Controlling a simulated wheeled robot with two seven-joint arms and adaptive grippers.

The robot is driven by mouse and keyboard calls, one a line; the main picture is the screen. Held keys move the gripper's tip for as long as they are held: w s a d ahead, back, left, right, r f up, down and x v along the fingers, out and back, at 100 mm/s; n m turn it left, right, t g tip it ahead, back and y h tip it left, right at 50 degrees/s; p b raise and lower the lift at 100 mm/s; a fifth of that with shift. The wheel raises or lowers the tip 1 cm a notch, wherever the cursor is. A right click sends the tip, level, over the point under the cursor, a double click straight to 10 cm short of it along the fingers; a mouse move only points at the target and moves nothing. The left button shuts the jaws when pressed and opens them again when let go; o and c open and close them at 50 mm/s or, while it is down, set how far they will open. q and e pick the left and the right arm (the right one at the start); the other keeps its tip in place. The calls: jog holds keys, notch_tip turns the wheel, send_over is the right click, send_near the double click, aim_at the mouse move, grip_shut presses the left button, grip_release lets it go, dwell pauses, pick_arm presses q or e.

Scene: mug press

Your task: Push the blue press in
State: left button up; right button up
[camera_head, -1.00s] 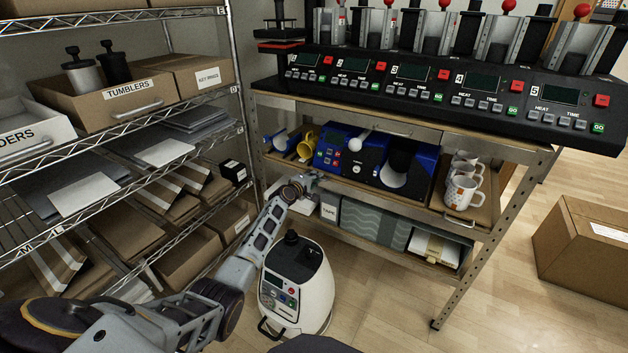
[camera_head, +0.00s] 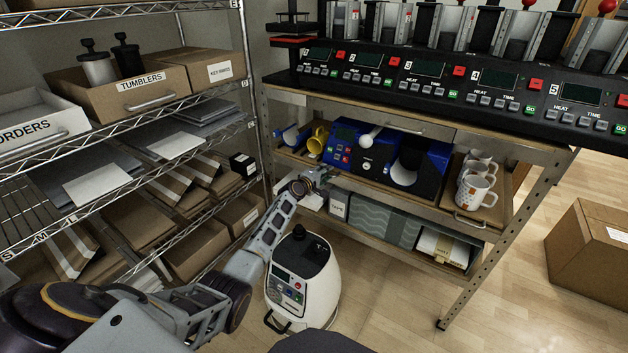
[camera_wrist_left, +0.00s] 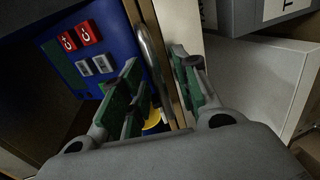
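My left gripper (camera_head: 320,176) is at the shelf's front edge, below the control box. In the left wrist view the fingers (camera_wrist_left: 160,88) are apart, with a curved metal handle (camera_wrist_left: 150,52) between or just beyond them; contact cannot be told. The control box (camera_wrist_left: 95,50) is beside them. My right gripper is out of view.
A yellow mug (camera_head: 318,139) is left of the control box, white mugs (camera_head: 475,188) are right of the press. A wire rack (camera_head: 128,108) with boxes closes the left side. A white rounded machine (camera_head: 302,280) stands on the floor. Free floor lies at front right.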

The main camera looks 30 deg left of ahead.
pick_arm(q)
jog(key=d+v, duration=0.1)
jog(key=v, duration=1)
jog(key=shift+s+a+r, duration=0.2)
jog(key=shift+s+a, duration=0.1)
jog(key=shift+a, duration=0.15)
dwell(0.4)
dwell(0.5)
